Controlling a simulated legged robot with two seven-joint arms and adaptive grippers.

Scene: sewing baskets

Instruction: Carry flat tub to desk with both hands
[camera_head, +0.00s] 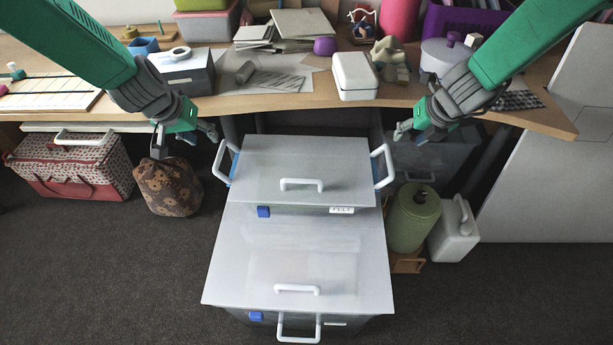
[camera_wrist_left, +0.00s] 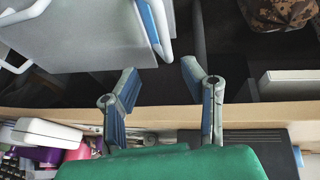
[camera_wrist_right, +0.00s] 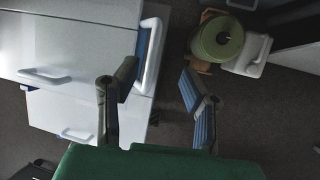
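The flat tub (camera_head: 306,168) has a pale lid, a front label reading FELT, a blue clip and white loop handles at both ends. It rests on a larger lidded tub (camera_head: 300,250) in front of the desk (camera_head: 225,107). My left gripper (camera_head: 187,138) is open and empty, up and left of the tub's left handle (camera_head: 222,160); that handle also shows in the left wrist view (camera_wrist_left: 153,28). My right gripper (camera_head: 410,133) is open and empty, up and right of the right handle (camera_head: 384,166), which shows beside it in the right wrist view (camera_wrist_right: 150,57). Neither gripper touches the tub.
The desktop holds stacked grey sheets (camera_head: 300,24), a white box (camera_head: 354,76), a grey case (camera_head: 184,72) and a lidded pot (camera_head: 445,55). A patterned basket (camera_head: 72,168) and brown bag (camera_head: 168,186) stand left; a green canister (camera_head: 414,220) and white jug (camera_head: 455,235) stand right.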

